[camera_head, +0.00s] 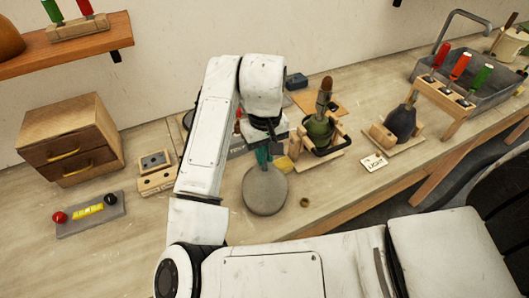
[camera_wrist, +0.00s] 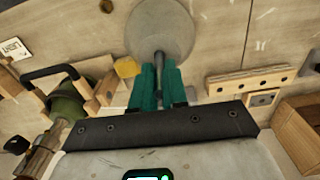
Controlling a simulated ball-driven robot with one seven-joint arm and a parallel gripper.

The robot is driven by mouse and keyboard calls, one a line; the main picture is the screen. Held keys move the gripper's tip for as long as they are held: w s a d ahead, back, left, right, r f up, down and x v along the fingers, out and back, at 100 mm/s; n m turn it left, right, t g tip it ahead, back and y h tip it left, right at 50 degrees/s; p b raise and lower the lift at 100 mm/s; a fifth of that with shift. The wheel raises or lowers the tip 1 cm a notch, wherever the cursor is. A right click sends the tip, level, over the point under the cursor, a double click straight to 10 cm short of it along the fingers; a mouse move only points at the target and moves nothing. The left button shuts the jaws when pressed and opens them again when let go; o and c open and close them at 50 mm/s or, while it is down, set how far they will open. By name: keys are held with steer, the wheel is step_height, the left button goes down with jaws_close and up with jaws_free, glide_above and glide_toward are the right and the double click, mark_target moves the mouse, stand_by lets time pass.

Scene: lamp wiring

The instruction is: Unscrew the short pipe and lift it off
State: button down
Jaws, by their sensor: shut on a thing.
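A round grey base (camera_head: 264,194) lies on the bench below my gripper, and it also shows at the top of the wrist view (camera_wrist: 170,20). The short pipe (camera_wrist: 159,58) is a thin dark rod at the near part of this base. My gripper (camera_wrist: 160,74) has teal fingers, shut on the pipe from both sides. In the head view my gripper (camera_head: 262,157) is just above the base's far edge, and my arm hides most of the grasp. Whether the pipe is still threaded into the base cannot be told.
Right of my gripper stand a green vessel (camera_head: 320,131) in a wooden holder and a yellow block (camera_wrist: 127,67). A small brass nut (camera_head: 305,202) lies right of the base. A wooden drawer box (camera_head: 70,140) stands left. The bench front is mostly clear.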

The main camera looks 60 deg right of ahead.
steer(key=shift+r, duration=3.3)
steer(key=shift+s+f, duration=0.1)
